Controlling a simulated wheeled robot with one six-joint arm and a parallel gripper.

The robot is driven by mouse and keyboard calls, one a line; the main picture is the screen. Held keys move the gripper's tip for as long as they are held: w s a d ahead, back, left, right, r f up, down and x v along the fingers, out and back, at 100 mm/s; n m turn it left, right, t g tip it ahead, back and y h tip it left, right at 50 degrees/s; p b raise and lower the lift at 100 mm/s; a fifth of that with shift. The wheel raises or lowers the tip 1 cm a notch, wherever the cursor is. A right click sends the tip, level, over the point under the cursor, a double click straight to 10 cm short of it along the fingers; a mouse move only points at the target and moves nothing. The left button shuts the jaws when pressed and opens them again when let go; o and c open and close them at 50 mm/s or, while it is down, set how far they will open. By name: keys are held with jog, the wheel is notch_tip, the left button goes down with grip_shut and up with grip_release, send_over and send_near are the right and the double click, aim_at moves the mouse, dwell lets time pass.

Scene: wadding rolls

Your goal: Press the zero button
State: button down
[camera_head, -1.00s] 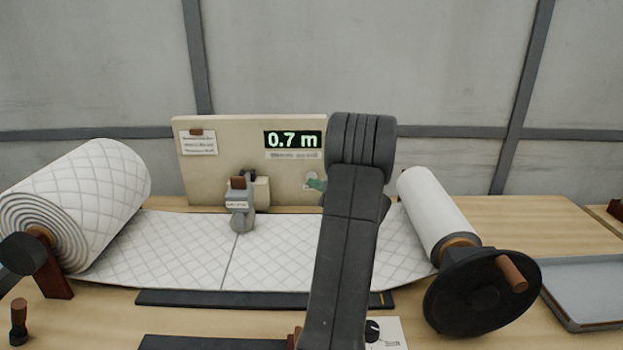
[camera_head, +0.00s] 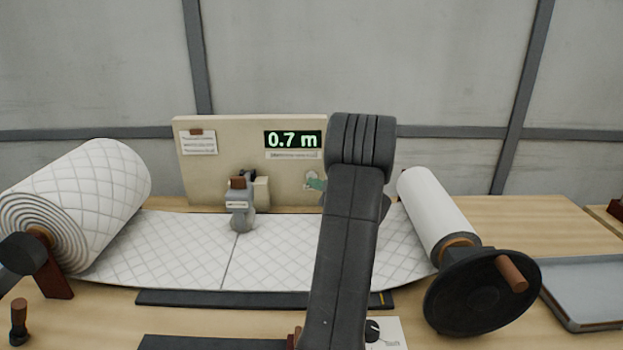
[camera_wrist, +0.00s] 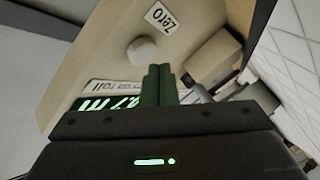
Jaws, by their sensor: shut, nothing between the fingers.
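The zero button is a round white knob (camera_wrist: 141,50) on the beige panel (camera_head: 225,170); in the wrist view a small "Zero" label (camera_wrist: 161,17) is beside it. The panel's display (camera_head: 293,140) reads 0.7 m in green. My gripper (camera_wrist: 157,72) has green fingers, shut together and empty. In the wrist view its tips are close to the button, just below and right of it, and they appear apart from it. In the head view the green fingertips (camera_head: 316,184) show at the panel's lower right, partly hidden by my arm, and cover part of the button area.
A quilted wadding roll (camera_head: 95,195) is at left, its sheet (camera_head: 180,250) running to a white roll (camera_head: 435,215) with a black crank wheel (camera_head: 480,295). A grey counter device (camera_head: 240,205) stands before the panel. A grey tray (camera_head: 590,290) lies at right.

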jog(key=shift+w, duration=0.35)
jog(key=shift+w, duration=0.45)
dwell(0.6)
dwell(0.4)
jog(key=shift+s+b, duration=0.4)
jog(key=shift+s, duration=0.5)
jog(key=s+b, duration=0.1)
jog(key=s, duration=0.4)
jog(key=shift+b, duration=0.35)
jog(key=shift+w, duration=0.1)
